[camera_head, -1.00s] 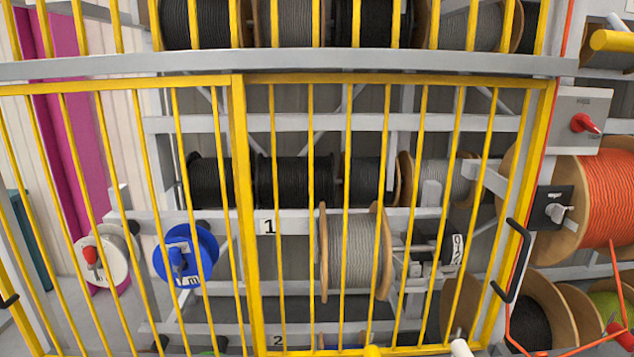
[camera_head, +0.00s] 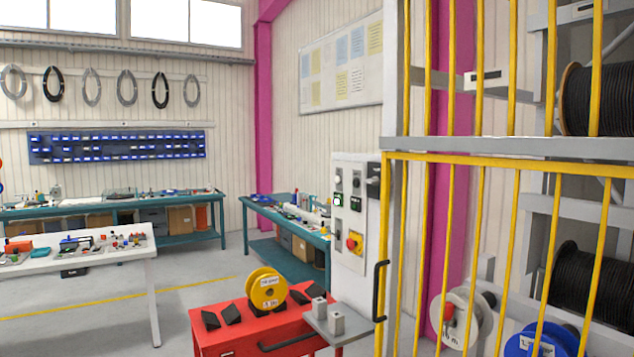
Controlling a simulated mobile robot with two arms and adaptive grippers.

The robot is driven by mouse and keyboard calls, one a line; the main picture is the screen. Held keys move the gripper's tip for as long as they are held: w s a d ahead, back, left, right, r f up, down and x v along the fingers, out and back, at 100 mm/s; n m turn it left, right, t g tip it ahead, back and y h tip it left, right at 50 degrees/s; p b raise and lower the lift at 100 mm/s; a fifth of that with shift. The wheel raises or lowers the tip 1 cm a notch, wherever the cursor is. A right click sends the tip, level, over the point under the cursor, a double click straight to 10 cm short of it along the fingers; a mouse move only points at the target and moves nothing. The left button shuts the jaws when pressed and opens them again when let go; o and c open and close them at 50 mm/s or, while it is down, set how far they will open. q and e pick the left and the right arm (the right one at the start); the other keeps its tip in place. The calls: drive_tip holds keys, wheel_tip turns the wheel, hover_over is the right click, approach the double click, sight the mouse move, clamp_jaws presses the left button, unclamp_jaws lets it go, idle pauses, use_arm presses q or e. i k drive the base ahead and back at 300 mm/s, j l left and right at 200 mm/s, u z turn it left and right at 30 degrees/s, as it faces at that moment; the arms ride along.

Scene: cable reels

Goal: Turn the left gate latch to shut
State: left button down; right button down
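The left end of the yellow barred gate (camera_head: 391,240) stands at the right of the head view, with its bars upright. A black pull handle (camera_head: 380,290) is on its left edge. A small dark fitting (camera_head: 373,170) sits beside the gate's upper left corner, against the grey control cabinet (camera_head: 350,240). It may be the left latch, but it is too small to tell its lever or position. Neither of my grippers is in view.
A red cart (camera_head: 240,325) carrying a yellow reel (camera_head: 267,289) stands in front of the cabinet. Cable reels, including a blue one (camera_head: 540,343), are behind the bars. Workbenches line the left. Open floor lies between.

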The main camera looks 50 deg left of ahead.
sight(374, 180)
drive_tip(key=u, duration=1.2)
